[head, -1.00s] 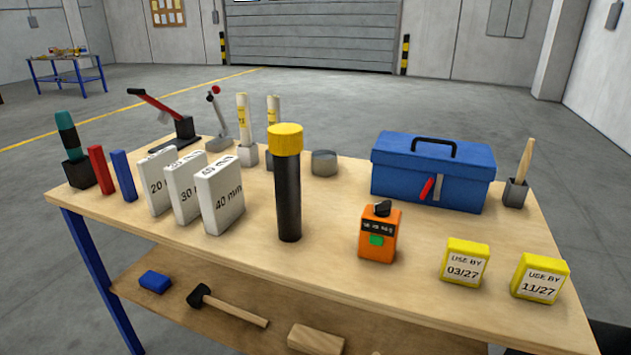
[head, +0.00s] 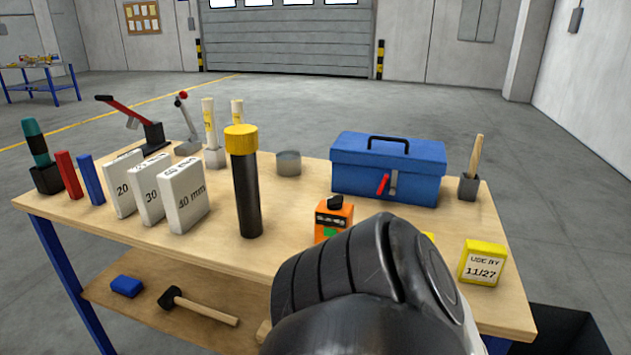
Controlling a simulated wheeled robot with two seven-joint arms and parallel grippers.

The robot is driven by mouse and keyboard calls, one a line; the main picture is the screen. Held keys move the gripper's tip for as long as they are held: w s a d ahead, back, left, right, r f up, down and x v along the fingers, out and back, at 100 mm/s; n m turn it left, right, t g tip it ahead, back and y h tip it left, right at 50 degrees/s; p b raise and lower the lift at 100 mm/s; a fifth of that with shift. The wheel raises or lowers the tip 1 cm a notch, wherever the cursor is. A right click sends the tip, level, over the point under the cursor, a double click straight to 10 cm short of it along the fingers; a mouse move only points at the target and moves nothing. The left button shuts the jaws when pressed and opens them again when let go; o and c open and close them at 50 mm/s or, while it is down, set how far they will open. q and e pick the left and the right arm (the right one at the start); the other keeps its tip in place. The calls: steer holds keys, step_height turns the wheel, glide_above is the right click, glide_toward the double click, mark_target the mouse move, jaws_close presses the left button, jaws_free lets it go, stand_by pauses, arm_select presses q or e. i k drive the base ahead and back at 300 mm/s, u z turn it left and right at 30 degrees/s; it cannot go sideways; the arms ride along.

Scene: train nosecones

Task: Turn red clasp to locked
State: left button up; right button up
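The red clasp (head: 383,185) is on the front face of the blue toolbox (head: 410,170), at the right part of the table. It is a small red lever, tilted with its top leaning right. A grey clasp (head: 393,183) sits right beside it, close to upright. The toolbox lid looks closed, with a black handle on top. A dark, rounded part of my arm rises from the bottom edge in front of the table, below the toolbox. No gripper fingers show in the head view.
My arm hides part of the orange device (head: 333,217) and most of one yellow block. Another yellow block (head: 482,263) stands to the right. A brush holder (head: 468,187) is right of the toolbox. A black torch (head: 245,190) and white gauge blocks (head: 183,197) stand left.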

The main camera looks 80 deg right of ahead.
mark_target(384, 183)
steer(key=k, duration=0.65)
steer(key=z, duration=0.8)
